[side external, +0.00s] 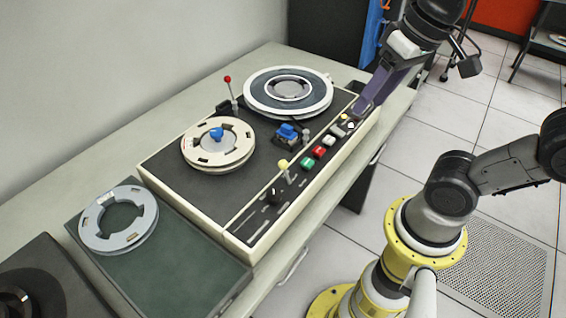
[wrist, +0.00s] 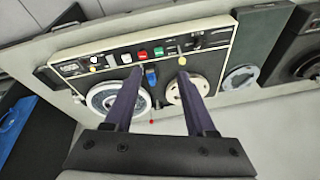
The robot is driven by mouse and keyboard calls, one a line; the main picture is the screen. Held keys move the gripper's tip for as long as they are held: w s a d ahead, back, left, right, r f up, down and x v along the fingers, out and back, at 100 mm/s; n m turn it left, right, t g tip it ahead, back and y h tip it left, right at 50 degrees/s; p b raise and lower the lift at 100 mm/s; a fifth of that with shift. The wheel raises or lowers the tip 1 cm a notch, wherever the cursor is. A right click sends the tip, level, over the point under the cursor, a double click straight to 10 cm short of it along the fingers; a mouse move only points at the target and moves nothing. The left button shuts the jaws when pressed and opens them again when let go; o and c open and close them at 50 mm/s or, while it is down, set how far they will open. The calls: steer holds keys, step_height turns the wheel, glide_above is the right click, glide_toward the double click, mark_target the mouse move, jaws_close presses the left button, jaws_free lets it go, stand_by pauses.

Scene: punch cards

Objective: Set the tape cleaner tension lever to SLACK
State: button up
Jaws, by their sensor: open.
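The tape cleaner (side external: 222,205) is a cream-edged machine with a dark top on the bench. A lever with a red ball (side external: 228,79) stands upright at its back edge, and a lever with a yellow knob (side external: 283,164) stands at its front control strip. I cannot read any labels, so I cannot tell which is the tension lever or its setting. My gripper (side external: 362,106) is above the machine's right end in the side view. In the wrist view my gripper (wrist: 160,72) has its two purple fingers apart and empty. The red ball (wrist: 151,122) shows between the fingers there.
A cream reel (side external: 205,152) and a larger grey-white reel (side external: 258,101) sit on the machine, with a blue-topped part (side external: 287,131) between them. Coloured buttons (side external: 319,151) line the front. A grey reel (side external: 100,226) lies on a green-topped unit (side external: 180,275) at left.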

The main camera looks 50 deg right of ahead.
steer(key=w+a+r+m+g, duration=0.1)
steer(key=w+r+m+g, duration=0.15)
steer(key=w, duration=0.35)
steer(key=g+y, duration=0.1)
steer(key=g, duration=0.5)
glide_above(283, 164)
steer(key=w+d, duration=0.2)
steer(key=w, duration=0.3)
step_height(283, 164, down, 10)
steer(key=shift+m, duration=0.25)
steer(key=x, duration=1.3)
steer(key=shift+w+d+f, duration=0.15)
steer(key=shift+w+f, duration=0.05)
steer(key=shift+f, duration=0.2)
jaws_close()
